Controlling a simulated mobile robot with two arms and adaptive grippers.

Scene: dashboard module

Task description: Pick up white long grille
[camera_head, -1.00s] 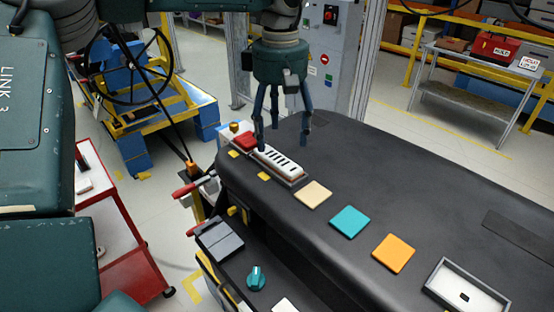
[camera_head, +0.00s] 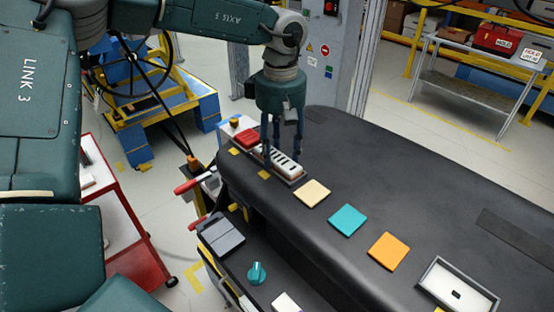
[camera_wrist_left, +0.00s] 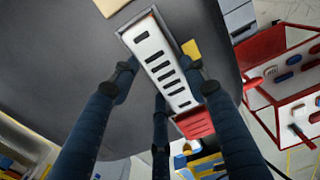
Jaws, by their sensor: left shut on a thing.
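The white long grille (camera_head: 284,166) has a row of dark slots and lies in its grey tray-like recess near the far left end of the black dashboard (camera_head: 400,200). My left gripper (camera_head: 281,160) points down over it, with fingers on both sides. In the left wrist view the grille (camera_wrist_left: 163,62) lies between the dark fingers of the gripper (camera_wrist_left: 166,78), which is shut on it. Whether the grille is clear of its recess cannot be told. My right gripper is not in view.
A red block (camera_head: 247,138) sits just beyond the grille. Cream (camera_head: 312,193), teal (camera_head: 347,220) and orange (camera_head: 388,252) square tiles lie along the dashboard, with a white framed part (camera_head: 458,288) at the near right. The dashboard's right side is mostly bare.

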